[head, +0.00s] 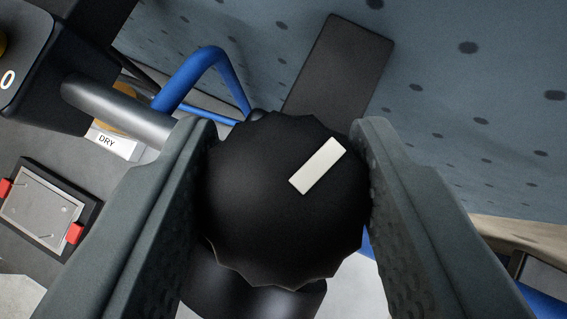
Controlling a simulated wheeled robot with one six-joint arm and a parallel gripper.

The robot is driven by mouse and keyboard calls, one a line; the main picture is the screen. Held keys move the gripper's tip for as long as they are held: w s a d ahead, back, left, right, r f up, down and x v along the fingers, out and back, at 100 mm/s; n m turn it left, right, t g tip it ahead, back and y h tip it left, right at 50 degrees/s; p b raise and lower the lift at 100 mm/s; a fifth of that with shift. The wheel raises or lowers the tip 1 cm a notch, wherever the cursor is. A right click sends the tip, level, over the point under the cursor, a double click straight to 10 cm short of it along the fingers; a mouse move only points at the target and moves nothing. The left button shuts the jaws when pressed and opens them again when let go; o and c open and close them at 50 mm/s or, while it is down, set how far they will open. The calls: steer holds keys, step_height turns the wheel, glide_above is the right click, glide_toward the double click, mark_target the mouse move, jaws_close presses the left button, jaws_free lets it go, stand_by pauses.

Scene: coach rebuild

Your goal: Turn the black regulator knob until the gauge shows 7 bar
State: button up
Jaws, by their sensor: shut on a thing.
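The black regulator knob (265,210) fills the middle of the head view. It is round with a scalloped edge, and a white mark (318,166) on its face slants up to the right. My gripper (284,165) is shut on the knob, one finger on its left side and one on its right. Part of a black body (250,298) shows below the knob. The gauge is not seen in this view, so its reading cannot be told.
A grey plate with red clips (42,208) lies at the left. A dark flat bar (340,68) stands behind the knob against a spotted blue-grey panel (470,110).

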steer(key=shift+m+h, duration=0.7)
steer(key=shift+m, duration=0.3)
steer(key=o, duration=1)
steer(key=shift+c, duration=0.2)
steer(key=shift+r, duration=0.1)
steer(key=v, duration=1.7)
steer(key=shift+a, duration=0.2)
steer(key=shift+s, duration=0.15)
